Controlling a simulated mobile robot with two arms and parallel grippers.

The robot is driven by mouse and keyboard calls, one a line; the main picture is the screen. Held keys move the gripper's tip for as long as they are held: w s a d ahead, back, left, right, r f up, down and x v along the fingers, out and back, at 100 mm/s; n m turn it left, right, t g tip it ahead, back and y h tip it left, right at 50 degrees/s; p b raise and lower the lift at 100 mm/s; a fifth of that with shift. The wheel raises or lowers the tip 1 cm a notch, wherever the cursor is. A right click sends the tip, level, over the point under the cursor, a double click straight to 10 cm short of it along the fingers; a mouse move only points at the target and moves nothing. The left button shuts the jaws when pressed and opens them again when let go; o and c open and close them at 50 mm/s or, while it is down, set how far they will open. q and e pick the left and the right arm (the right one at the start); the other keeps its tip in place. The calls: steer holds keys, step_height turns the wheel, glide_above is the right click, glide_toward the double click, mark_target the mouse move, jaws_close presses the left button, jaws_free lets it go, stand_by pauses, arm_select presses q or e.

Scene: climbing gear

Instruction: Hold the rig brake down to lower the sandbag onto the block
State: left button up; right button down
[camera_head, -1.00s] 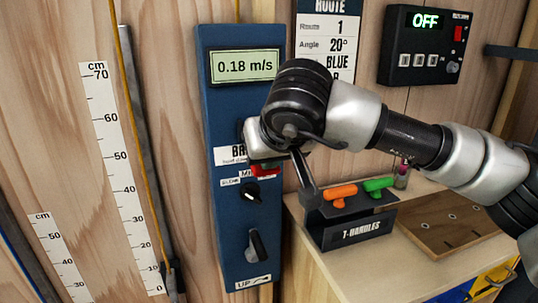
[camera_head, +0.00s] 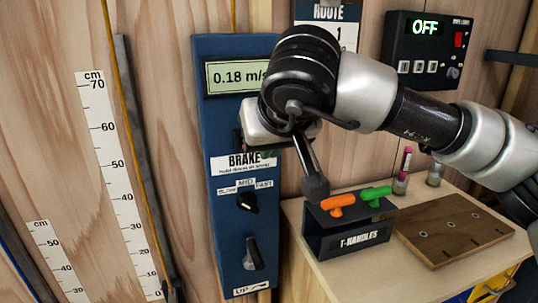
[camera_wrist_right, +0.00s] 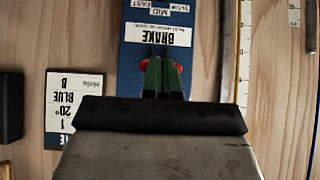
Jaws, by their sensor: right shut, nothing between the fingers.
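The blue rig panel (camera_head: 231,205) has a label reading BRAKE (camera_head: 240,162). In the right wrist view, which is upside down, the red brake control (camera_wrist_right: 175,68) shows on both sides of my right gripper's green fingers (camera_wrist_right: 160,66). The fingers are shut and empty in front of it; I cannot tell whether they touch it. In the head view my right gripper (camera_head: 264,153) is at the panel just above the label, and the wrist hides the brake. The display (camera_head: 240,75) reads 0.18 m/s. The sandbag and block cannot be made out. My left gripper is not in view.
Below the brake are a speed knob (camera_head: 247,202) and a lower switch (camera_head: 254,254). A yellow rope (camera_head: 131,128) and cm scale (camera_head: 121,170) are left of the panel. Right, a bench holds orange and green T-handles (camera_head: 348,240) and a drilled board (camera_head: 455,230).

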steer(key=v, duration=0.8)
steer(key=shift+r, duration=0.2)
steer(key=shift+s+a, duration=0.1)
